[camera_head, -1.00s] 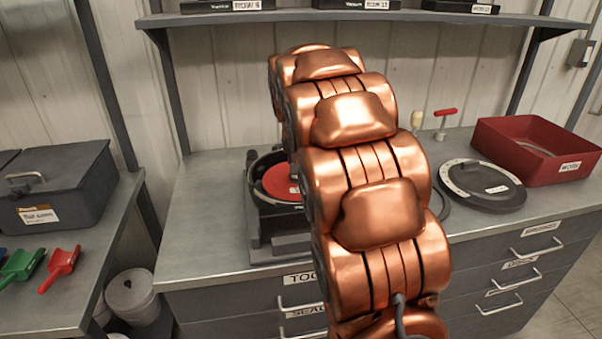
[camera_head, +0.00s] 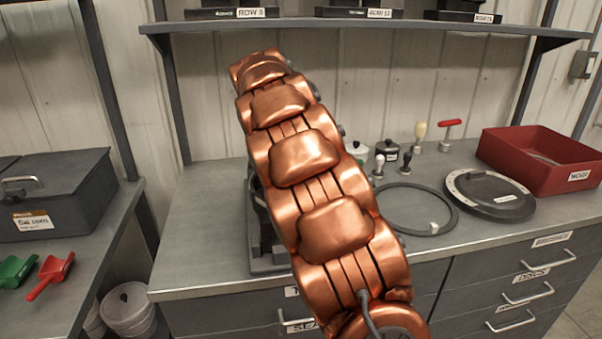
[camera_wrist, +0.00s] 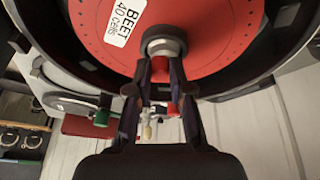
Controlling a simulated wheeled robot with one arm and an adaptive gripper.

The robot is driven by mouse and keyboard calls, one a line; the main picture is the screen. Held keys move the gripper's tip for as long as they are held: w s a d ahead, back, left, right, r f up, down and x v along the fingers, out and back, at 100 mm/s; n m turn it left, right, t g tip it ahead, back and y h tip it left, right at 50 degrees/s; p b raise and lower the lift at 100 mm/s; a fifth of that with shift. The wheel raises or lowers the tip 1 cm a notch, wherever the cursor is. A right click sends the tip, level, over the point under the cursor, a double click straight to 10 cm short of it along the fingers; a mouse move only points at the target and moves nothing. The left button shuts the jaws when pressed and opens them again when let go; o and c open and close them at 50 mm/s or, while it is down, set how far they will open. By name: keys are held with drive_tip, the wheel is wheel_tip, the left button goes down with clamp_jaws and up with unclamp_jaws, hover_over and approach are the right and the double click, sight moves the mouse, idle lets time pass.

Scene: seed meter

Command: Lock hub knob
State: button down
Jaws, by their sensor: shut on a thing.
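The seed meter (camera_head: 265,262) stands on the bench, mostly hidden behind my arm in the head view. In the wrist view, its red seed disc (camera_wrist: 215,35) with a white "BEET 40 cells" label sits inside the dark round housing (camera_wrist: 282,60). The exact contact at the fingertips is partly hidden. My gripper does not show in the head view.
A black ring (camera_head: 451,220), a dark round lid (camera_head: 490,197) and a red bin (camera_head: 530,158) are on the bench to the right. Several small handled tools stand behind the ring. A shelf (camera_head: 360,27) crosses above. A grey box (camera_head: 55,195) and scoops lie at left.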

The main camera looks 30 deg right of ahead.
idle(0.4)
drive_tip(key=c, duration=1)
unclamp_jaws()
drive_tip(key=shift+c, duration=0.2)
drive_tip(key=v, duration=1.1)
drive_tip(key=shift+w+r, duration=0.2)
drive_tip(key=shift+r, duration=0.15)
drive_tip(key=shift+a+r, duration=0.1)
drive_tip(key=shift+a, duration=0.05)
drive_tip(key=shift+s+a, duration=0.1)
drive_tip(key=shift+s, duration=0.1)
